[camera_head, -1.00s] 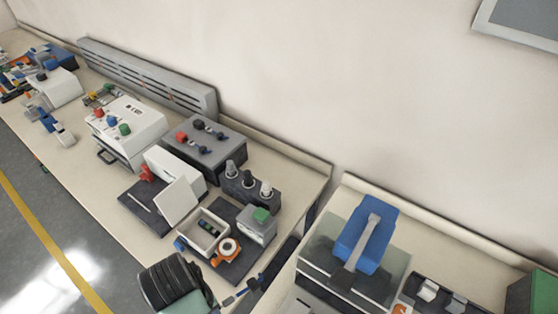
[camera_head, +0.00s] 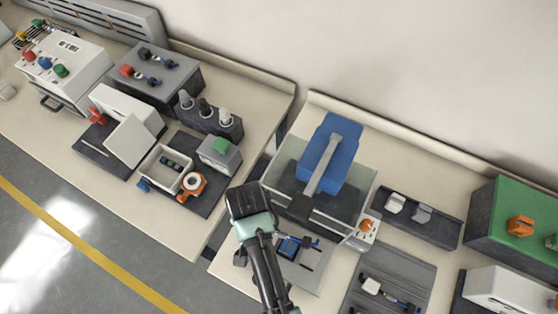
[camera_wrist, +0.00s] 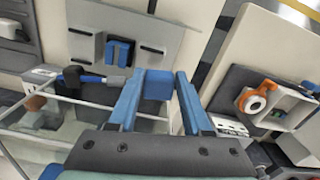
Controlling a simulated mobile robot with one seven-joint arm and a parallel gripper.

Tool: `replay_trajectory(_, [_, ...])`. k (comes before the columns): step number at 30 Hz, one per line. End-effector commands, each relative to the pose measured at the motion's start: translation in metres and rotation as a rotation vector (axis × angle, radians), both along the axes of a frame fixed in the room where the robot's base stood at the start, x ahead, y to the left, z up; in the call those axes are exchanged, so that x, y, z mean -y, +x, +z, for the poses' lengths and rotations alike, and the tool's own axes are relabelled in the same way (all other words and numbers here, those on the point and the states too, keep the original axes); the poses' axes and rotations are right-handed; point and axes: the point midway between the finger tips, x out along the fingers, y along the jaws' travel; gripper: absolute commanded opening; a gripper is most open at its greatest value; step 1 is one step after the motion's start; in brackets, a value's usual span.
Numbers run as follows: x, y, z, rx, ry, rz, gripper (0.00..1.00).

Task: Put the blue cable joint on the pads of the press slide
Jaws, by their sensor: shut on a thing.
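My gripper (camera_wrist: 158,78) is shut on the blue cable joint (camera_wrist: 157,87); the blue block sits between its blue fingertips in the wrist view. A lead with a grey sleeve, blue stretch and black end sticks out to the left from the joint there. The press slide (camera_wrist: 172,37) is a grey plate with blue pads (camera_wrist: 120,52) standing on it. The joint appears just below the plate's near edge in that view, and its height above it is unclear. In the head view the slide (camera_head: 312,278) lies before the blue press (camera_head: 338,150), beside my arm; the fingertips are hidden.
A clear-walled enclosure (camera_head: 285,170) surrounds the press, with a grey lever on top. An orange knob (camera_head: 367,225) is at its right corner. A grey tray (camera_head: 408,285) with another cable lies to the right. A gap separates the two benches.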

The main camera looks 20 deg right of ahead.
Motion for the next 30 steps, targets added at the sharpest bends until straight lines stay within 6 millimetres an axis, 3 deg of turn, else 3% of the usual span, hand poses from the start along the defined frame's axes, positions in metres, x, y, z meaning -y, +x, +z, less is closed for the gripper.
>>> replay_trajectory(6, [0.008, -0.012, 0.001, 0.0, -0.002, -0.169, 0.0])
replay_trajectory(22, [0.007, -0.013, 0.001, -0.002, -0.003, -0.174, 0.0])
replay_trajectory(30, [0.007, -0.013, -0.03, -0.001, -0.003, -0.173, 0.0])
